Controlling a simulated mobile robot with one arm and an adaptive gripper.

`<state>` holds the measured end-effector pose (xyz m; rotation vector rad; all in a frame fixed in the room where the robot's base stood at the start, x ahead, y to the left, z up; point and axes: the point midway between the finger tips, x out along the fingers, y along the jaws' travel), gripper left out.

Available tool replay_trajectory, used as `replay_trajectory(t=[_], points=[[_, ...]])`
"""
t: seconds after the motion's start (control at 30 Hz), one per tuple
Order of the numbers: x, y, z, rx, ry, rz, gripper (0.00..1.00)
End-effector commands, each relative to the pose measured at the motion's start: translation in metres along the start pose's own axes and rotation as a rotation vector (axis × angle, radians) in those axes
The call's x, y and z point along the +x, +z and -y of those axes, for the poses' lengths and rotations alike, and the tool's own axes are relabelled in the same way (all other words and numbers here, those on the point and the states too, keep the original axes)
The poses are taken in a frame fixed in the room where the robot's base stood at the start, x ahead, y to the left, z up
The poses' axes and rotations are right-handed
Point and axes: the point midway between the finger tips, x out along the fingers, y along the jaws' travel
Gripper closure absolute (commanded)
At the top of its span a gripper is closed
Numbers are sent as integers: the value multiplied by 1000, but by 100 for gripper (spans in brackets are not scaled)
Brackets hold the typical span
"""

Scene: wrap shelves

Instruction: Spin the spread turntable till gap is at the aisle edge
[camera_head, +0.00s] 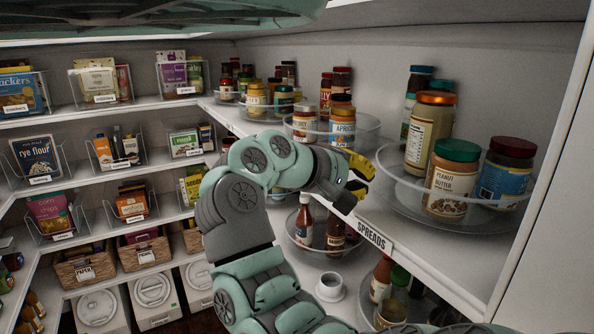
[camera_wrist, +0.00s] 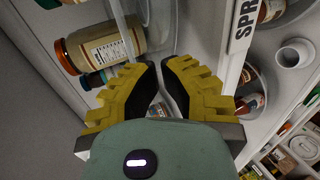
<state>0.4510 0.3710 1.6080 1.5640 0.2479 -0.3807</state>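The spreads turntable (camera_head: 415,187) is a clear round tray with a raised rim on the right shelf, behind the "SPREADS" label (camera_head: 374,236). A green-lidded peanut butter jar (camera_head: 455,180) and a dark-red-lidded jar with a blue label (camera_head: 506,172) stand at its front and right. A tall orange-lidded jar (camera_head: 428,132) stands behind them. Its left rim shows a bare stretch; the far side is partly hidden. My gripper (camera_head: 357,182) is just left of that rim, near the shelf edge. In the wrist view my gripper (camera_wrist: 160,66) has its fingertips almost together, with nothing between them. Contact with the rim is unclear.
Another clear turntable with an apricot jar (camera_head: 342,126) stands left of the spreads one. Below are a bottle turntable (camera_head: 318,247) and a white cup (camera_head: 330,286). The right wall panel (camera_head: 552,200) bounds the shelf. Open aisle space lies in front of the shelf edge.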

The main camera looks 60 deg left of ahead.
Motion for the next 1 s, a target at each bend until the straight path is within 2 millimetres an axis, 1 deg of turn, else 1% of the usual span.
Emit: replay_trajectory(t=[0.33,1.0], points=[[1,1,-1,0,0,0,100],[16,6,-7,1,-1,2,100]])
